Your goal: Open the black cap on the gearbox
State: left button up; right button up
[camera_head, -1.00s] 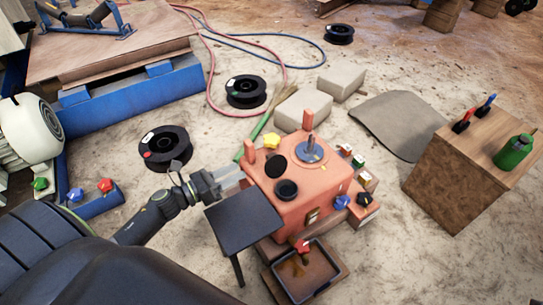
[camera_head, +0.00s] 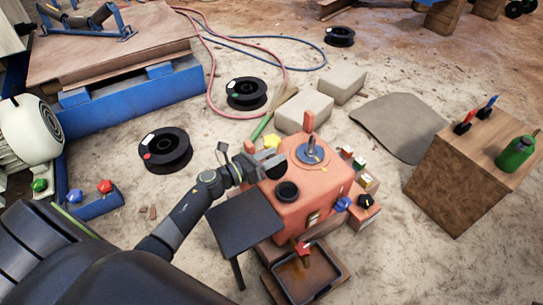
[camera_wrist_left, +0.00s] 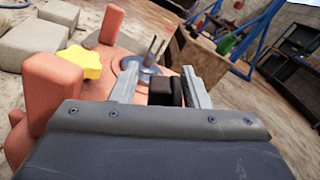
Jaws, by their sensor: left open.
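The orange gearbox (camera_head: 308,207) stands right of my left arm in the head view; its body also shows in the left wrist view (camera_wrist_left: 106,80). A dark round piece (camera_head: 277,172) on its top is partly covered by my left gripper (camera_head: 272,160). A black round cap or ring (camera_head: 287,191) sits just in front of it; I cannot tell which of the two is the cap. In the left wrist view a black piece (camera_wrist_left: 161,92) shows between the two fingers of my left gripper (camera_wrist_left: 158,70). The fingers are open, and contact is unclear. My right gripper is not in view.
A yellow knob (camera_head: 271,142) and a metal shaft (camera_head: 311,145) on a blue-grey disc rise near the gripper. A dark small table (camera_head: 245,222) stands in front. A drip tray (camera_head: 306,275) lies below. A wooden block (camera_head: 460,180) with a green bottle (camera_head: 515,154) stands right.

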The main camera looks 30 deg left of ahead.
pick_arm(q)
grip_shut()
jog(key=m, duration=0.1)
jog(key=d+r+m, duration=0.1)
jog(key=m, duration=0.1)
jog(key=shift+s+d+b, duration=0.15)
jog(key=shift+s+b, duration=0.15)
jog(key=shift+s, duration=0.1)
grip_release()
jog(key=shift+s, duration=0.1)
jog(key=v, duration=1.7)
jog(key=shift+s+a, duration=0.1)
jog(key=shift+a, duration=0.1)
